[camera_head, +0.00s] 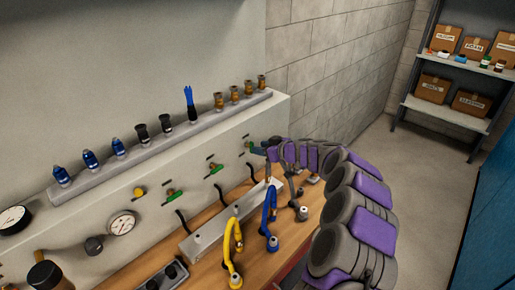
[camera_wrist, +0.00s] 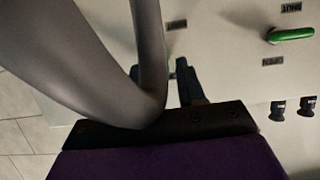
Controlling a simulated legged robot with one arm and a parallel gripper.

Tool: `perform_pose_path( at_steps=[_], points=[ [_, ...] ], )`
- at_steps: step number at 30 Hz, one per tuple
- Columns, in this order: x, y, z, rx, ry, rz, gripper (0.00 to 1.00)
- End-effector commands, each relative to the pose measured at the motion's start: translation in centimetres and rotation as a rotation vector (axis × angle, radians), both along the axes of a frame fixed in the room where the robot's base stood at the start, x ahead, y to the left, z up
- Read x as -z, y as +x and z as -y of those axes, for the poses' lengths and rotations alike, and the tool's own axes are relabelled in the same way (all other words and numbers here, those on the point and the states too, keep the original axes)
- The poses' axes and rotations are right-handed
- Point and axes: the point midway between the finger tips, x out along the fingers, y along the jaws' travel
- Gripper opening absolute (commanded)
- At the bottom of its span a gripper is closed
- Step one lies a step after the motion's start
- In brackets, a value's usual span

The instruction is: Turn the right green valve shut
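Several green valve handles sit in a row on the pale wall panel in the head view. The right green valve (camera_head: 250,147) is the farthest along the row, with my gripper (camera_head: 264,149) close beside it, at the panel. Contact between them cannot be made out. The middle green valve (camera_head: 215,169) and left green valve (camera_head: 174,196) are nearer the camera. In the wrist view, the dark fingers of my gripper (camera_wrist: 186,82) point at the panel, partly hidden by a grey curved tube. A green handle (camera_wrist: 290,35) lies level to their right; which valve it is cannot be told.
A grey ledge (camera_head: 150,155) with blue, black and brass fittings runs above the valves. Below, a wooden bench (camera_head: 208,268) carries a yellow hooked tool (camera_head: 232,250) and a blue one (camera_head: 270,217). A gauge (camera_head: 122,223) is on the panel; shelving (camera_head: 450,118) stands far right.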

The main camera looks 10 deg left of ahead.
Motion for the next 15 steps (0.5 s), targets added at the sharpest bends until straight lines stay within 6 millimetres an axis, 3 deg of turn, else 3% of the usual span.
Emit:
perform_pose_path(
  at_steps=[3, 15],
  points=[
    [0.8, 0.8, -1.2, -0.005, -0.002, 0.0, 0.39],
    [1.3, 2.2, -1.7, -0.002, 0.012, 0.0, 0.39]
  ],
)
